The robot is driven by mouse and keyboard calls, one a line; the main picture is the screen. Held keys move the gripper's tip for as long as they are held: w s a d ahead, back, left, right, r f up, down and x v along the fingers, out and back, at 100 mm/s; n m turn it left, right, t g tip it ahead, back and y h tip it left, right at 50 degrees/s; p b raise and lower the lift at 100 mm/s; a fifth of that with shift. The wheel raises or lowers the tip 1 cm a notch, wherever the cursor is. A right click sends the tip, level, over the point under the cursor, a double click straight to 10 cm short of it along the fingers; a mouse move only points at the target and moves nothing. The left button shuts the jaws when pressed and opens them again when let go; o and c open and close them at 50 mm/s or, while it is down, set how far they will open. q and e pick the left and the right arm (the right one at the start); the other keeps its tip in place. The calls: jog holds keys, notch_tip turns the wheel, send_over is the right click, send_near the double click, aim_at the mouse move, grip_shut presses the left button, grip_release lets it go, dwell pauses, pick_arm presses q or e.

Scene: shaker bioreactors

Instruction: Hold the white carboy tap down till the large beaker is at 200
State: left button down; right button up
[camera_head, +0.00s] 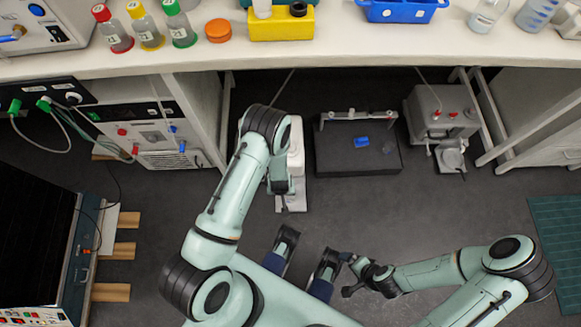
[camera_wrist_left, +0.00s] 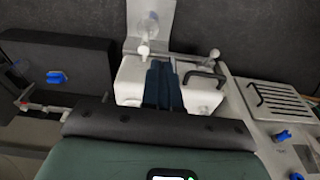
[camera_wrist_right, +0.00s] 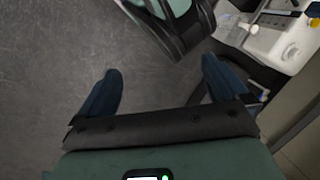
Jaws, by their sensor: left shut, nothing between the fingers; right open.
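The white carboy (camera_head: 297,140) stands on the floor under the bench, partly hidden behind my left arm. In the left wrist view its white body (camera_wrist_left: 130,82) has a black handle and a round cap. A small white tap (camera_wrist_left: 143,48) seems to stick out from it toward a clear beaker (camera_wrist_left: 148,24) on a pale plate. The level in the beaker cannot be read. My left gripper (camera_wrist_left: 159,66) is shut and empty over the carboy, fingertips close beside the tap; contact cannot be told. My right gripper (camera_wrist_right: 162,65) is open and empty above the floor.
A dark shaker platform (camera_head: 335,163) with a blue item stands right of the carboy. A grey device (camera_head: 440,108) stands farther right. A cabinet with blue and red ports (camera_head: 160,135) is on the left. The bench edge (camera_head: 340,58) runs above.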

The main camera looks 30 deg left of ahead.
pick_arm(q)
jog(key=w+f+t+y+b, duration=0.1)
jog(key=w+f+b, duration=0.1)
jog(key=w, duration=0.5)
jog(key=shift+a+f+n, duration=0.25)
jog(key=shift+f+n, duration=0.05)
jog(key=shift+f, duration=0.35)
pick_arm(e)
jog(key=f, duration=0.1)
jog(key=w+f, duration=0.1)
jog(key=f, duration=0.1)
jog(key=shift+w+d+f+t, duration=0.2)
jog(key=shift+w+f+t, duration=0.1)
pick_arm(q)
jog(key=b+x, duration=0.2)
jog(key=x, duration=0.4)
jog(key=b+x, duration=0.2)
jog(key=x, duration=0.4)
jog(key=shift+s+d+f+b, duration=0.2)
jog(key=shift+f+b, duration=0.1)
jog(key=shift+f, duration=0.8)
pick_arm(e)
jog(key=w+d+f+t+h, duration=0.1)
jog(key=w+d+f, duration=0.2)
jog(key=w+f, duration=0.2)
jog(key=shift+w+d+f+m+t, duration=0.2)
jog(key=shift+d+f+m+t, duration=0.1)
jog(key=shift+f, duration=0.15)
